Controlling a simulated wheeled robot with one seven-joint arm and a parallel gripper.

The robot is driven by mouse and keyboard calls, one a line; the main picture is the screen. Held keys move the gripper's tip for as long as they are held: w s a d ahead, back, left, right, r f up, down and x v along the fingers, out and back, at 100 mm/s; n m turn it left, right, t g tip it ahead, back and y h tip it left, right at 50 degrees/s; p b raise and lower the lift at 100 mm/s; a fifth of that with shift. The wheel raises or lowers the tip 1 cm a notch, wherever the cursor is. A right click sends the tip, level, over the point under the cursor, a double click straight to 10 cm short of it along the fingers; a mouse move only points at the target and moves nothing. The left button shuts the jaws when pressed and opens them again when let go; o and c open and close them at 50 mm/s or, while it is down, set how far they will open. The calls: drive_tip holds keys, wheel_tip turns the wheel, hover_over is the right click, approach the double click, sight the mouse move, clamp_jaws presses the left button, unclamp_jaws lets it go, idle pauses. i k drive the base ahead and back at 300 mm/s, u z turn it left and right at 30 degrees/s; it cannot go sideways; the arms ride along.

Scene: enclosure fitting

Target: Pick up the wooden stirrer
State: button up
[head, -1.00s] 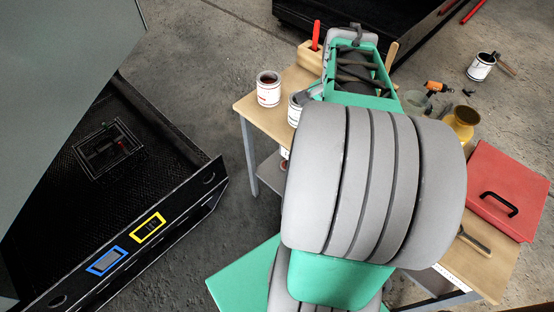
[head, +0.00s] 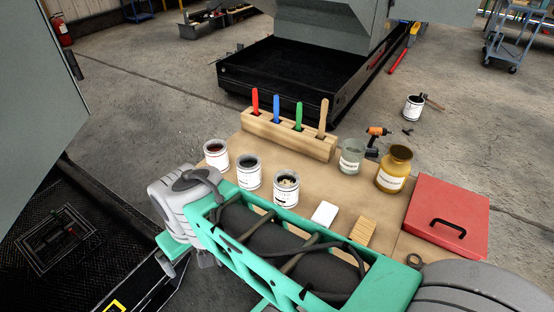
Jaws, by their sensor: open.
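The wooden stirrer (head: 323,114) is a plain tan stick in the head view. It stands upright in the right end of a wooden block (head: 290,139) at the back of the table, and its lower end is hidden in the block. Red (head: 255,101), blue (head: 277,108) and green (head: 299,116) sticks stand to its left in the same block. My arm crosses the front of the table in teal and grey. I cannot make out my gripper's fingers in this view. Nothing touches the stirrer above the block.
Three open cans (head: 249,173) stand in front of the block. A glass jar (head: 350,157), a yellow jar (head: 393,170) and an orange drill (head: 377,139) are to the right. A red case (head: 452,208) lies at the table's right. White and wooden small blocks lie near my arm.

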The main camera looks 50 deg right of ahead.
sight(324, 102)
drive_tip(key=k, duration=0.85)
drive_tip(key=u, duration=0.95)
drive_tip(key=i, duration=0.75)
drive_tip(key=z, duration=2.65)
drive_tip(key=i, duration=0.45)
drive_tip(key=z, duration=0.2)
